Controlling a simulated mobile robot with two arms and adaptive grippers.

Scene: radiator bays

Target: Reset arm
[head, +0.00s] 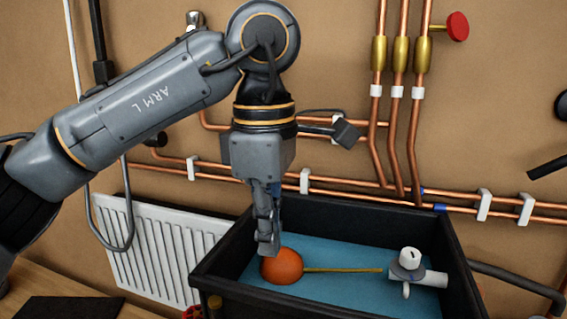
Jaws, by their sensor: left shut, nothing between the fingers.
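My left arm (150,98), marked "ARM L", comes in from the left and bends down at the wrist. My left gripper (268,247) points down over the left part of a black tray (453,262) with a blue floor. Its fingers are shut and empty, just above or in front of an orange ball-shaped thing (283,268); I cannot tell whether they touch it. A thin yellow rod (345,270) runs right from the orange ball. A white and grey valve (409,266) sits at the right end of the tray. My right gripper is not in view.
Copper pipes (381,120) with brass fittings and a red knob (457,26) run up the brown wall. Horizontal pipes (350,185) pass behind the tray. A white radiator (160,245) hangs at the left. A dark mat (75,307) lies at the lower left.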

